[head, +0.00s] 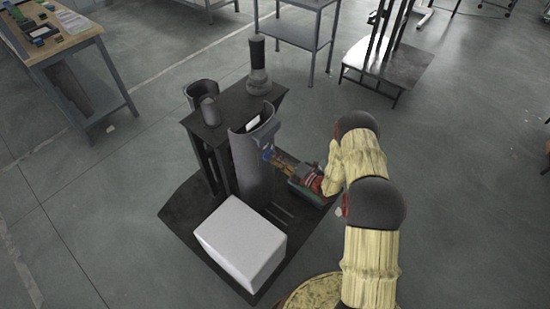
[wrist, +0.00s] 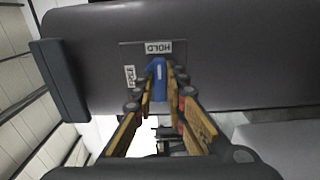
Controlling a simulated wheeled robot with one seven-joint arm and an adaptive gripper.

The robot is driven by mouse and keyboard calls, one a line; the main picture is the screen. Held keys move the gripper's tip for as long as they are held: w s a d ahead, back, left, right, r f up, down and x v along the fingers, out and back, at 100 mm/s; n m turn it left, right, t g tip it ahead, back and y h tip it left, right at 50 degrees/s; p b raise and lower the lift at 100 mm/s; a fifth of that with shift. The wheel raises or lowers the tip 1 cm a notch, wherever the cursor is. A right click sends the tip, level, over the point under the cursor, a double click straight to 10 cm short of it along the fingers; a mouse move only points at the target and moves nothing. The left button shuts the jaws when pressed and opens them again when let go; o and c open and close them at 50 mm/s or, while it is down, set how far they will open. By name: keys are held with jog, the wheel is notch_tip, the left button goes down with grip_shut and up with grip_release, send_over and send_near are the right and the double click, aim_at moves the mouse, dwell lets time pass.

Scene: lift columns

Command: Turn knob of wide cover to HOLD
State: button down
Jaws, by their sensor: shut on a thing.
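The wide cover (head: 249,172) is a dark grey upright half-round shell; it fills the upper part of the wrist view (wrist: 230,55). Its blue knob (wrist: 159,82) sits on a dark plate, with a HOLD label (wrist: 158,47) and a second label (wrist: 130,76), too small to read surely. The knob's long axis runs up the picture, its upper end just short of the HOLD label. My gripper (wrist: 160,90) is shut on the knob, one finger on each side. In the head view my gripper (head: 271,156) reaches the cover from the right; the knob is mostly hidden there.
A white box (head: 240,243) stands on the dark base plate (head: 178,212) in front of the cover. Behind it is a dark stand (head: 222,128) with a narrow post (head: 258,68). A workbench (head: 60,45) is at upper left. Open floor lies to the right.

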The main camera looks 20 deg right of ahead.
jog(key=shift+d, duration=0.1)
jog(key=c, duration=1.9)
grip_release()
jog(key=shift+o, duration=0.5)
jog(key=v, duration=1.2)
